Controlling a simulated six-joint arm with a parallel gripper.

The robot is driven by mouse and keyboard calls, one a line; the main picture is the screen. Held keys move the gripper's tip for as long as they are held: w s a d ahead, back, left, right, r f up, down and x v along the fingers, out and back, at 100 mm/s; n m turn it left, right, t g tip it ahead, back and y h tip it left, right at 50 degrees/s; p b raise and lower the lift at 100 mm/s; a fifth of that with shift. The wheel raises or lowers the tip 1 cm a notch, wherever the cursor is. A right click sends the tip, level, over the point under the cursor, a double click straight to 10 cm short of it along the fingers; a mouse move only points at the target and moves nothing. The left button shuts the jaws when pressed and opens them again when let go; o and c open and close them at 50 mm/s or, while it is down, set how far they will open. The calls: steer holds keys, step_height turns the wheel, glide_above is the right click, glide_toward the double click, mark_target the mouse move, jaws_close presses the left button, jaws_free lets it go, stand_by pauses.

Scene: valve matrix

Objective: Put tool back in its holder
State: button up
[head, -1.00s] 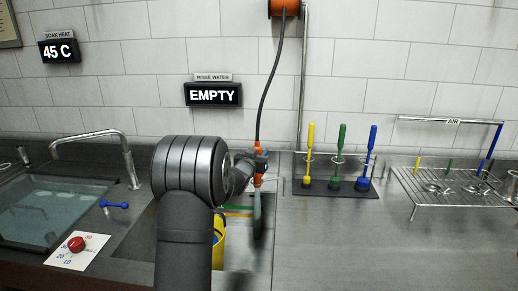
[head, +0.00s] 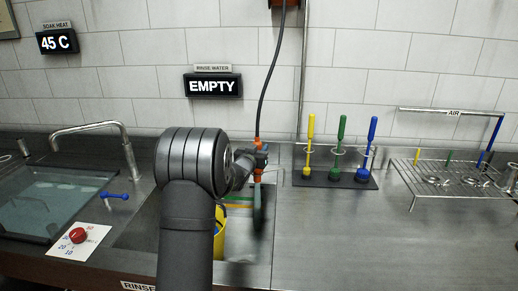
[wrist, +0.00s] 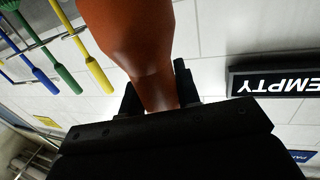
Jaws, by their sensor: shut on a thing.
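My gripper (head: 250,158) is shut on an orange tool handle; it also shows in the wrist view (wrist: 158,88), with a dark finger on each side of the orange handle (wrist: 150,45). In the head view the orange tool (head: 258,147) is upright over the right part of the rinse basin. A black hose (head: 268,85) runs up from it. A blurred grey-green piece (head: 258,208) hangs below it. My arm hides part of the basin. I cannot tell which fixture is the tool's holder.
Yellow (head: 310,135), green (head: 340,135) and blue (head: 371,135) brushes stand in a rack at right. A wire drying rack (head: 450,180) is farther right. A soak basin (head: 50,200) and red dial (head: 78,235) are left. A yellow container (head: 220,235) is beside my arm. The front-right counter is clear.

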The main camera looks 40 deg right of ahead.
steer(key=shift+f, duration=0.3)
steer(key=o, duration=1)
steer(key=shift+o, duration=0.2)
steer(key=shift+f, duration=0.1)
steer(key=v, duration=1.7)
steer(key=shift+a, duration=0.2)
steer(key=shift+d, duration=0.1)
steer(key=x, duration=1.7)
steer(key=shift+d, duration=0.1)
